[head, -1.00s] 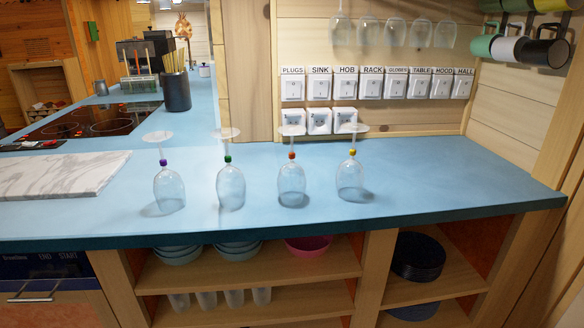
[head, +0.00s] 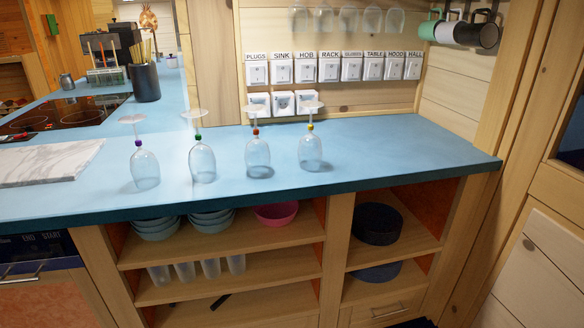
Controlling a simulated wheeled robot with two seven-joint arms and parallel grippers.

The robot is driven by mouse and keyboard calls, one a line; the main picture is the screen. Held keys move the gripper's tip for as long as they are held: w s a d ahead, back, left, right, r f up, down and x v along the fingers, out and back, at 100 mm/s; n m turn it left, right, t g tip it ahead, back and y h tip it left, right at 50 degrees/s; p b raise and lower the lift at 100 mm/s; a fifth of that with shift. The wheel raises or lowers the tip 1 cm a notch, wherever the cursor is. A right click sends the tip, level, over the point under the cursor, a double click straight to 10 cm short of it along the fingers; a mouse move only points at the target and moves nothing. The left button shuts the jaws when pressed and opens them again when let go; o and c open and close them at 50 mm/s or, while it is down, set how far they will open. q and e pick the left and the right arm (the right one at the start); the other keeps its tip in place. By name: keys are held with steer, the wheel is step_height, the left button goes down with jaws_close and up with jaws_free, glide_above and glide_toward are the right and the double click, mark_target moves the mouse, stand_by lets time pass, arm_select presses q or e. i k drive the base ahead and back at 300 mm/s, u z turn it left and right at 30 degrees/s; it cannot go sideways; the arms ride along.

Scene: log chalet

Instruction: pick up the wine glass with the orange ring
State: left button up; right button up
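Several wine glasses stand upside down in a row on the blue counter (head: 390,150), each with a coloured ring on its stem. The glass with the orange ring (head: 257,152) is third from the left; its ring (head: 256,132) looks orange-red. To its left are the glass with the green ring (head: 202,162) and the glass with the purple ring (head: 145,167). To its right is the glass with the yellow ring (head: 310,150). Neither of my grippers shows in the head view.
A marble board (head: 45,163) lies on the counter at left. Labelled switches (head: 333,69) line the back wall. Glasses (head: 345,20) and mugs (head: 475,33) hang above. Open shelves below hold bowls (head: 276,214) and tumblers. The counter's right part is clear.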

mark_target(257, 155)
steer(key=u, duration=0.1)
steer(key=k, duration=0.55)
steer(key=z, duration=1.4)
steer(key=i, duration=1.15)
steer(key=u, duration=1.3)
steer(key=i, duration=0.75)
steer(key=u, duration=0.85)
